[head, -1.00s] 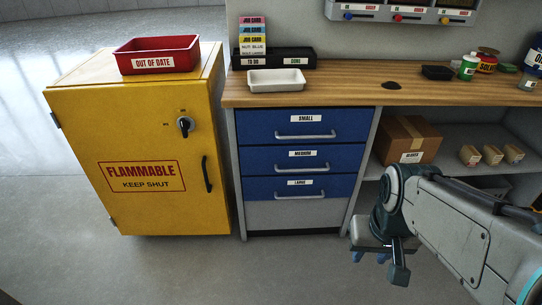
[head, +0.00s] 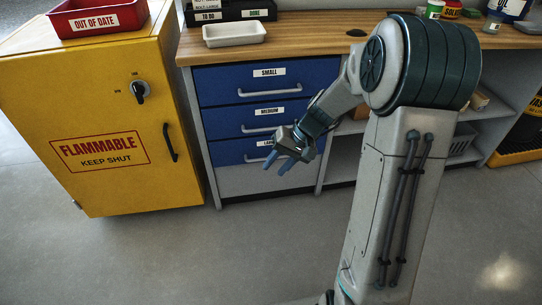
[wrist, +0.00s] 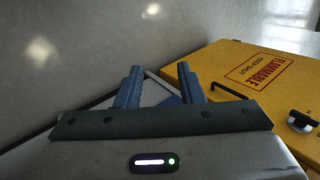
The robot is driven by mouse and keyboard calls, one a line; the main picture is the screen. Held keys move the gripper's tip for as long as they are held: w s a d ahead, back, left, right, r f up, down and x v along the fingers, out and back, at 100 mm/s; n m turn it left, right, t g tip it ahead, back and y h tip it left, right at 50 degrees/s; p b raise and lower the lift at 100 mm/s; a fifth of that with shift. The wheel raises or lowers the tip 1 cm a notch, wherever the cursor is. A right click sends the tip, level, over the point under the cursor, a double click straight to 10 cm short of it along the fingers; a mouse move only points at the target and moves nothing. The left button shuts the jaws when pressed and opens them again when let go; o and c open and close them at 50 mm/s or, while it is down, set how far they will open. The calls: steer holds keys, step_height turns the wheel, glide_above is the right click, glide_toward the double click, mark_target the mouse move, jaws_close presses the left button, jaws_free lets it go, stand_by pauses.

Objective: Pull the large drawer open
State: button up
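The large drawer (head: 228,152) is the lowest of three blue drawers under the wooden bench and looks shut. Its label and the right part of its handle (head: 252,160) are hidden by my gripper. My gripper (head: 278,168) is in front of the right part of this drawer, with its blue fingers pointing down and left. In the wrist view my gripper (wrist: 160,70) has its two fingers apart with nothing held between them. I cannot tell whether it touches the handle.
The medium drawer (head: 225,122) and small drawer (head: 222,85) above look shut. A yellow flammable cabinet (head: 95,120) stands close on the left. A white tray (head: 235,35) sits on the bench (head: 300,38). Floor in front of the drawers is clear.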

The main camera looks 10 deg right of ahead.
steer(key=w+d+f+m+t+y+b, duration=0.3)
steer(key=w+d+f+m+t, duration=0.3)
steer(key=w+f, duration=0.55)
steer(key=w+d+f+m+t+y+b, duration=0.25)
steer(key=w+d+f+t, duration=0.4)
steer(key=f, duration=0.75)
steer(key=shift+m+g, duration=0.35)
steer(key=shift+g, duration=0.3)
steer(key=shift+w+d+f+b+x, duration=0.25)
steer(key=shift+b+x, duration=0.55)
steer(key=shift+x, duration=1.55)
steer(key=shift+w+d+b+x, duration=0.35)
steer(key=shift+b+x, duration=0.45)
steer(key=shift+x, duration=1.6)
steer(key=shift+w+d+f+b+x, duration=0.15)
steer(key=shift+w+d+b+x, duration=0.45)
steer(key=shift+x, duration=1.75)
steer(key=shift+s+a, duration=0.25)
steer(key=shift+s, duration=0.05)
steer(key=shift+c, duration=0.2)
jaws_close()
